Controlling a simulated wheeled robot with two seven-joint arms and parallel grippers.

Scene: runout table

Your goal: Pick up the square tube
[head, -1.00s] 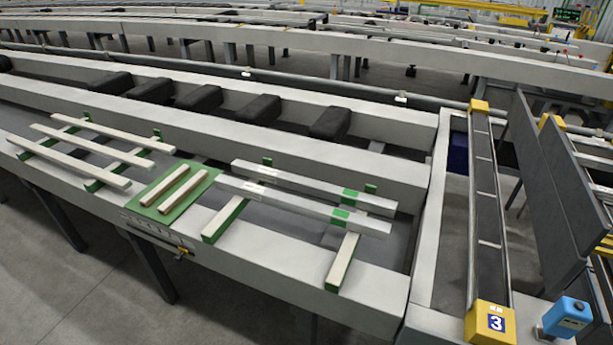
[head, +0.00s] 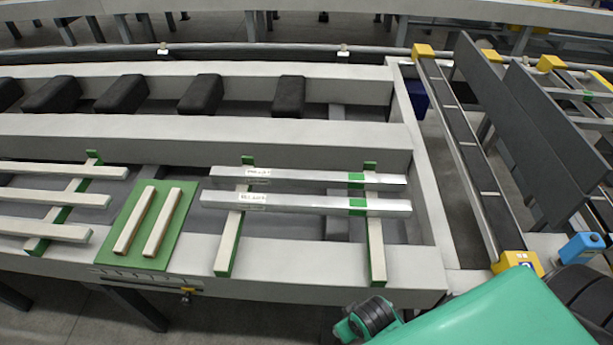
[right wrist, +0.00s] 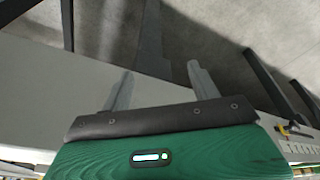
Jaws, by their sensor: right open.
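Two long silver square tubes lie parallel in the head view, one farther back (head: 310,177) and one nearer (head: 300,203). Each has a white label toward its left and a green band toward its right. They rest across two green-edged wooden bearers, a left one (head: 231,235) and a right one (head: 376,250). My right gripper (right wrist: 160,86) is open and empty in the right wrist view, over the pale table edge and floor. No tube shows between its fingers. In the head view my green right arm enters at the lower right, in front of the tubes. My left gripper is not in view.
Two short wooden bars lie on a green mat (head: 182,215) left of the tubes. Several pale bars (head: 50,198) lie farther left. Black blocks (head: 203,94) sit in the rear channel. A yellow-ended rail (head: 465,150) and dark upright panels (head: 505,120) stand at the right.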

